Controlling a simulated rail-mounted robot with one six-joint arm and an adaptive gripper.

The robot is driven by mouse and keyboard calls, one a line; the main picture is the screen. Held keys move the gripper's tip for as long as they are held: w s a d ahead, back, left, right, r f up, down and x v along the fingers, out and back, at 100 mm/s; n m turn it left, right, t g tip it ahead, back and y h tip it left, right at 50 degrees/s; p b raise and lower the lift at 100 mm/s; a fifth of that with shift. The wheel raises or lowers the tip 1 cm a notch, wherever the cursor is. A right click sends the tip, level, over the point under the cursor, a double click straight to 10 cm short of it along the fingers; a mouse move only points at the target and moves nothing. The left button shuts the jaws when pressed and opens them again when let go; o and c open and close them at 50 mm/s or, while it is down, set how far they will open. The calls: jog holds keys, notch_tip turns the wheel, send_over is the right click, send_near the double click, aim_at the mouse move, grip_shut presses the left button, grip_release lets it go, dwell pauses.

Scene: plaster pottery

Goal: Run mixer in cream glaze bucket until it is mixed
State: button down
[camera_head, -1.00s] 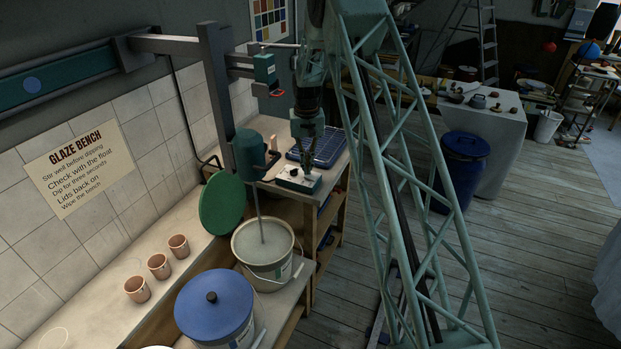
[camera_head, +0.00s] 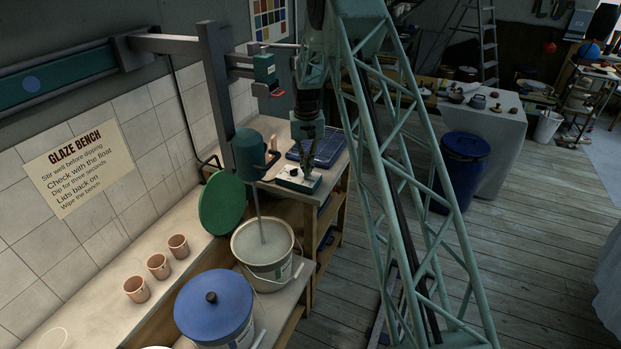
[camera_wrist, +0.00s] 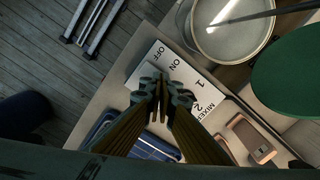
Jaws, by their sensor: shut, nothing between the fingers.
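The mixer (camera_head: 250,155) hangs on its stand, with its shaft (camera_head: 260,215) down in the cream glaze bucket (camera_head: 268,275). The bucket's pale surface shows smooth; I cannot tell whether the shaft is turning. In the wrist view the bucket (camera_wrist: 191,38) is at the top right with the shaft across it. A white control box (camera_head: 290,184) stands on the bench behind the bucket; the wrist view shows the box (camera_wrist: 186,73) marked OFF, ON, 1, 2 and MIXER. My gripper (camera_head: 308,172) is shut and empty, fingertips (camera_wrist: 160,92) over the box, hiding its middle. Contact cannot be told.
A green lid (camera_head: 222,203) leans beside the bucket. A blue-lidded bucket (camera_head: 214,306) stands in front. Several terracotta cups (camera_head: 158,266) line the bench at left. A blue tray (camera_head: 328,150) lies behind the box.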

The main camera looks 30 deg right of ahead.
jog(key=shift+f, duration=0.55)
dwell(0.6)
jog(key=shift+r, duration=0.1)
jog(key=shift+r+p, duration=0.9)
jog(key=shift+r, duration=2.5)
jog(key=shift+r, duration=0.1)
